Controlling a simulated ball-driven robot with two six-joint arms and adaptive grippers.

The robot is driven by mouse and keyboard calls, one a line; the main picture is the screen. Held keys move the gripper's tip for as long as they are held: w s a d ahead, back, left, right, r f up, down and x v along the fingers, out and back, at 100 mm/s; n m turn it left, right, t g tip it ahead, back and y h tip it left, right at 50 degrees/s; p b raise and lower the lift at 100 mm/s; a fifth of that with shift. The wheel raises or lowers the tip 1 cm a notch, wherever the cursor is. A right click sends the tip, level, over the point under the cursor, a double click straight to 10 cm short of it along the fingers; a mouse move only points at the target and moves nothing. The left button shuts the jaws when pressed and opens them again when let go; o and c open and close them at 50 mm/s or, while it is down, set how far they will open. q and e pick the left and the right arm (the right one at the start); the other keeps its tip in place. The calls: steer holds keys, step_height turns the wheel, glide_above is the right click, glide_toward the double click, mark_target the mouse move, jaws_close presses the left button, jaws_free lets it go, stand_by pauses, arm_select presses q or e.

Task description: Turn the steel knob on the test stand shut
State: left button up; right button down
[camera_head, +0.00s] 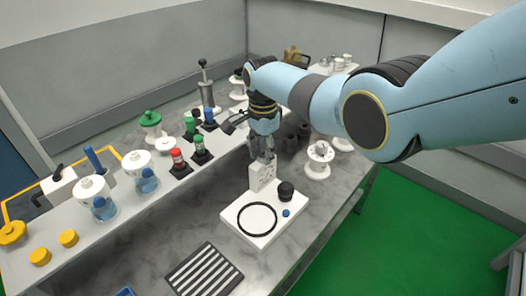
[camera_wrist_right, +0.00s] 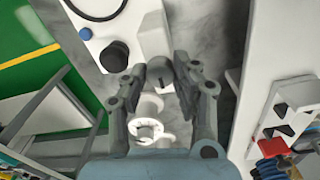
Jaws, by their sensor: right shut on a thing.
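The test stand (camera_head: 235,222) is a white base on the grey bench with a black ring, a black round cap and a blue button on top. A white upright block (camera_head: 262,177) rises from its back edge. My right gripper (camera_head: 264,156) points down at the top of this block. In the right wrist view, my right gripper (camera_wrist_right: 160,76) is shut on the grey steel knob (camera_wrist_right: 159,70), with a finger on each side. The knob's turn angle is hard to read. In the head view the gripper hides the knob. My left gripper is not seen.
A white spool-like fitting (camera_head: 318,160) stands right of the stand. A striped black mat (camera_head: 205,270) lies in front. Blue-and-white vaporizers (camera_head: 98,198) and several coloured bottles stand on the raised shelf at left. The green floor (camera_head: 400,230) is open at right.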

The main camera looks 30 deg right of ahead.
mark_target(263, 154)
steer(key=c, duration=1)
jaws_free()
step_height(263, 154, up, 12)
